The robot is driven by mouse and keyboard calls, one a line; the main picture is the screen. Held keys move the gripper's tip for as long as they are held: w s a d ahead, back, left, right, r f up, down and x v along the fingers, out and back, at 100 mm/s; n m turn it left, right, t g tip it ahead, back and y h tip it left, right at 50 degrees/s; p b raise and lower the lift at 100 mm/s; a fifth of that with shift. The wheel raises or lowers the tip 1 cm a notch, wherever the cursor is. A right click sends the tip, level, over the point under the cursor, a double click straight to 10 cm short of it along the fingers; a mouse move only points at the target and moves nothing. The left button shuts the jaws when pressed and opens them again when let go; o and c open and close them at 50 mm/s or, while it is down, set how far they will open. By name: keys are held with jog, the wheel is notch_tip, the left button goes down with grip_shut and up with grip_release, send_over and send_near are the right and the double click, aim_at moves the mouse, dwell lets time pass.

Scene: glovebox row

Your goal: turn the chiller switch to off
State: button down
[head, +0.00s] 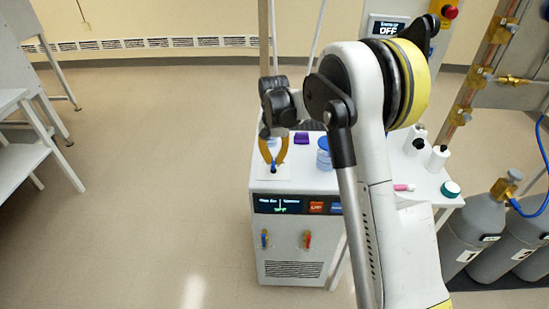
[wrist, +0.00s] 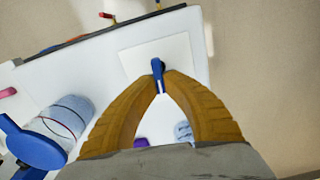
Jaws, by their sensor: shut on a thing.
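A small blue switch handle (wrist: 157,66) stands on a square white plate (wrist: 180,56) on top of the white cabinet. In the head view the plate (head: 284,172) is at the cabinet top's front left corner. My gripper (wrist: 161,80), with two tan fingers, has its tips closed on the blue handle. In the head view my gripper (head: 273,166) points down at the plate. The fingertips hide part of the handle.
The cabinet front (head: 268,232) has a dark display panel (head: 268,206) and red and blue handles below it. Grey gas cylinders (head: 474,232) stand at right.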

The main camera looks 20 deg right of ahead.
aim_at(274, 159)
jog(key=shift+n, duration=0.4)
jog(key=c, duration=1.5)
grip_release()
jog(key=shift+r, duration=0.1)
notch_tip(274, 159, up, 12)
